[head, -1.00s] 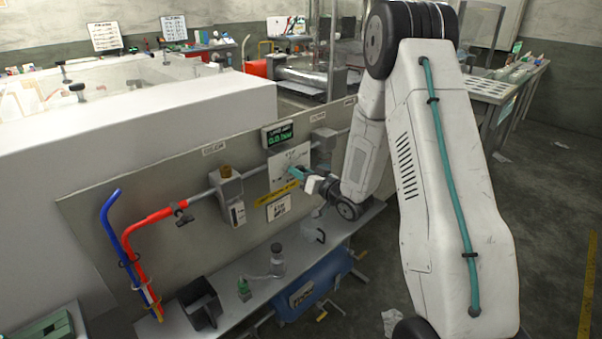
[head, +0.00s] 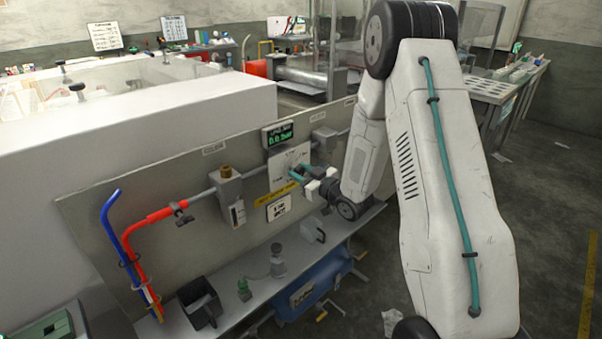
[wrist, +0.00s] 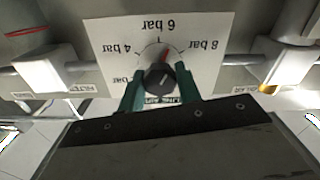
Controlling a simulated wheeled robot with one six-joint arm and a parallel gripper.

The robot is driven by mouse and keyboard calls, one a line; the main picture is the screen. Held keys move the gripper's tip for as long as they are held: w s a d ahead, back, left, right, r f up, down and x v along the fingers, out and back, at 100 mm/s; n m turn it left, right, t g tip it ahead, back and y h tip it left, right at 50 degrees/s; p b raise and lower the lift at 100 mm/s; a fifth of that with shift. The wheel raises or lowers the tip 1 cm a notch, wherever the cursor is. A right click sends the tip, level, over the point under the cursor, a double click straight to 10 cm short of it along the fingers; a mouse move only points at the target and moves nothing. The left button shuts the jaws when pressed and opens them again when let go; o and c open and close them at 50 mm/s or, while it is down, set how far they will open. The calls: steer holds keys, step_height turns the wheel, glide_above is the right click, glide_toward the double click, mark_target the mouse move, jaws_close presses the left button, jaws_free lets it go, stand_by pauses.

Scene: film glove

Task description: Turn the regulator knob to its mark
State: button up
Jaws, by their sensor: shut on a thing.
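The regulator knob (wrist: 159,82) is dark and round with a pale line on its face. It sits on a white dial plate (wrist: 205,30) marked 4, 6 and 8 bar, upside down in the wrist view; another label is partly hidden. A red mark (wrist: 165,54) shows at the knob's edge, near 6 bar. My gripper (wrist: 160,88) has its teal fingers on both sides of the knob, shut on it. In the head view the plate (head: 278,178) is on the panel, and my gripper (head: 297,173) covers the knob.
A display with green digits (head: 278,134) sits above the plate; its reading is too small to be sure of. A pipe with fittings (head: 229,186) runs along the panel (head: 110,225). A shelf below carries a black bin (head: 199,303) and small parts.

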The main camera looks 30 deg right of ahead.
steer(key=n, duration=0.5)
steer(key=shift+n, duration=0.3)
stand_by(0.4)
steer(key=o, duration=1)
steer(key=shift+c, duration=0.2)
steer(key=v, duration=0.7)
steer(key=shift+s, duration=0.4)
steer(key=shift+d, duration=0.15)
